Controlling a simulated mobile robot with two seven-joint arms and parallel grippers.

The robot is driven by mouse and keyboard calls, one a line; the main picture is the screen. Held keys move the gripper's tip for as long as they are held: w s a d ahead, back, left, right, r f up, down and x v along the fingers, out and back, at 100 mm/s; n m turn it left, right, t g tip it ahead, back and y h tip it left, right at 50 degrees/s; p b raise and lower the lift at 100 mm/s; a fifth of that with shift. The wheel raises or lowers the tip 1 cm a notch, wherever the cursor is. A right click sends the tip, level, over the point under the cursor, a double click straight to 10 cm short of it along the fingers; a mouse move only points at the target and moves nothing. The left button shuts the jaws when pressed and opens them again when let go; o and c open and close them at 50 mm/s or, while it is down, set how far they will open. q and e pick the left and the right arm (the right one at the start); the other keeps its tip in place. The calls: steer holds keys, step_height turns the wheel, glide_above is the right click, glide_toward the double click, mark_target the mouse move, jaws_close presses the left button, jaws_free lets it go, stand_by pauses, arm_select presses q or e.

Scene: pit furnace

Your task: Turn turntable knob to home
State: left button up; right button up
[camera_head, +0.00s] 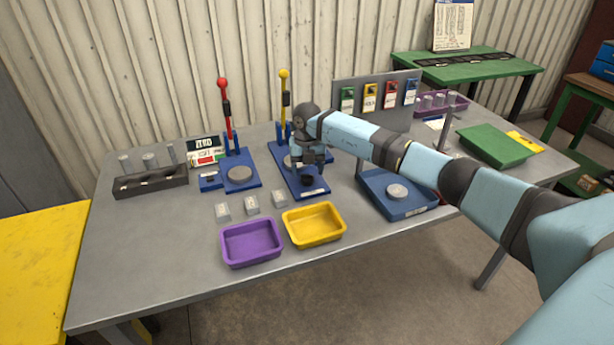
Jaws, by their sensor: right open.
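The blue fixture (315,192) with the yellow-tipped lever (284,95) stands in the middle of the grey bench. A small dark knob-like part (307,181) shows at its front, just below my right gripper. Which way it is turned is too small to tell. A grey disc (289,161) on the same fixture is partly hidden behind the gripper. My right gripper (309,168) points down over this fixture, open. I cannot tell whether its fingers touch the dark part. My left gripper is out of view.
A blue fixture with a red-tipped lever (224,100) stands to the left. Purple (251,259) and yellow (314,240) trays lie in front, near small grey blocks (251,205). A blue tray (371,186) lies below my right arm. The bench's left front is clear.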

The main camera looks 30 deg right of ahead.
mark_target(307, 179)
step_height(307, 179, down, 2)
steer(key=shift+f, duration=0.1)
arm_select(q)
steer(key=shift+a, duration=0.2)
arm_select(e)
steer(key=shift+f, duration=0.35)
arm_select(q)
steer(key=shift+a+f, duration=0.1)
arm_select(e)
steer(key=shift+c, duration=0.5)
steer(key=c, duration=0.8)
